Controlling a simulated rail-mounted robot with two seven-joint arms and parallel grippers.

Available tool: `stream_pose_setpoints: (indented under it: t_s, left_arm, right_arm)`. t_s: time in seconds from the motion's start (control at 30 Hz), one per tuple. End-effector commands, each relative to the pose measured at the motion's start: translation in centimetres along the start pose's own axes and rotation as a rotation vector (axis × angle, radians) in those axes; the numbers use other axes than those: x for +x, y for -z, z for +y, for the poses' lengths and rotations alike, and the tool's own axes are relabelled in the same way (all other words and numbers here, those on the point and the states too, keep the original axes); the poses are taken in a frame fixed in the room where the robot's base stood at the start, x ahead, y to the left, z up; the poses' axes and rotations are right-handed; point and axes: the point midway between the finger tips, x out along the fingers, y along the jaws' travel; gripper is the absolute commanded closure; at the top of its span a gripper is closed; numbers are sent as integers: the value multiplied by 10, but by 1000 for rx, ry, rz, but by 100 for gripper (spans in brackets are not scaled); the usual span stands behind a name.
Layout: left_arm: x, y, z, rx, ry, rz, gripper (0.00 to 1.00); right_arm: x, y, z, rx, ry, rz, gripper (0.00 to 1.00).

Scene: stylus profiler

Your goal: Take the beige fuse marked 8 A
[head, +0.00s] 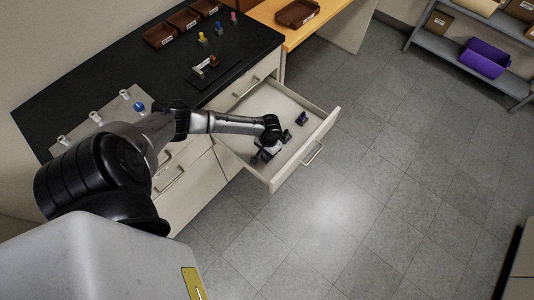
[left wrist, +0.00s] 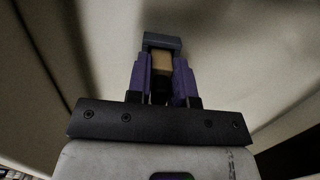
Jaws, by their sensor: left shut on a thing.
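My left gripper (head: 263,156) reaches down into the open drawer (head: 236,150). In the left wrist view the purple fingers of my left gripper (left wrist: 162,82) are shut on a small beige block (left wrist: 161,64), which looks like the fuse. A dark grey-blue piece (left wrist: 162,41) lies across the far end of the block; I cannot tell whether it is part of it. No 8 A marking is readable. The beige block cannot be made out in the head view. My right gripper is not in view.
A small dark blue object (head: 302,118) lies in the drawer, right of my gripper. The drawer walls stand close around the gripper. The floor (head: 375,170) at right is clear.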

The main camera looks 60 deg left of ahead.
Motion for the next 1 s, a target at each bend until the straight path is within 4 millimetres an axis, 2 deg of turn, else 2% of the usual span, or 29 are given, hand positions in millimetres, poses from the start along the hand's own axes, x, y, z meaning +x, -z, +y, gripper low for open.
stream_pose_setpoints:
  t_s: [0.23,0.33,0.7,1.0]
  left_arm:
    - [-1,0,0,0,0,0,100]
    - [-7,-1,0,1,0,1,100]
    - [-68,-8,0,1,-1,2,100]
    - [-96,-12,0,0,1,0,100]
  right_arm:
    - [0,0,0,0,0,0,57]
    - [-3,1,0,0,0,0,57]
    - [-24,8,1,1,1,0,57]
    - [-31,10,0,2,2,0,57]
